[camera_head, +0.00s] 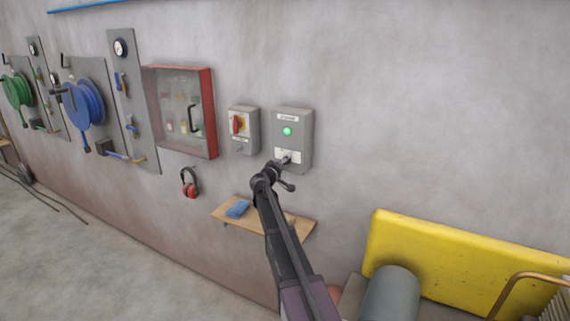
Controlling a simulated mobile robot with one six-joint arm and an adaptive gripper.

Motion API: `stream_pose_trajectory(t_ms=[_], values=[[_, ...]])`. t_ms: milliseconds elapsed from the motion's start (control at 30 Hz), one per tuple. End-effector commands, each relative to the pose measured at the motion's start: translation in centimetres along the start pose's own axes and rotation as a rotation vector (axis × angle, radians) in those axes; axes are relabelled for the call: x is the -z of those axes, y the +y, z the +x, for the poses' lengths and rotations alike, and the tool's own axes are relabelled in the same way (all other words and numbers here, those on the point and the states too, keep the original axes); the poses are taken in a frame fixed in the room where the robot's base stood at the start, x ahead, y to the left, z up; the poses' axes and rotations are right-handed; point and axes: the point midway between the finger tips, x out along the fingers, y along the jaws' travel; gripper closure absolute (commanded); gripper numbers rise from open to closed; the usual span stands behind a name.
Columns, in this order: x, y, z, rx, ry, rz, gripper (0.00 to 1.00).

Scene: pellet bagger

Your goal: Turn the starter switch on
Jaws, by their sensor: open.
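The starter box (306,139) is a grey box on the wall with a label at its top. Its round green lamp (287,131) is lit. A pale plate (294,156) sits low on the box, and the starter switch there is partly hidden by my gripper. My gripper (286,161) is at the lower front of the box, over the plate, and is open. I cannot tell whether its fingers touch the switch. My arm reaches up to it from below.
A red-framed cabinet (212,115) hangs further left. A wooden shelf (296,228) with a blue object (237,209) is below. A yellow panel (470,255) stands lower right.

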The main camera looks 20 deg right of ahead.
Motion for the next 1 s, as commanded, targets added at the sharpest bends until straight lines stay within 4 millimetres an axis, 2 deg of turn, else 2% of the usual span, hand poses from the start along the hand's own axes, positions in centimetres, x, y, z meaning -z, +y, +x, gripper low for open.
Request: stream_pose_trajectory(t_ms=[267, 467, 667, 1000], values=[[-0.1, 0.0, -0.1, 0.000, -0.001, 0.000, 0.00], [-0.1, 0.0, -1.2, 0.000, -0.001, 0.000, 0.00], [-0.2, 0.1, -3.6, 0.001, 0.001, 0.000, 0.00], [-0.2, 0.1, -9.0, 0.001, 0.000, 0.000, 0.00]])
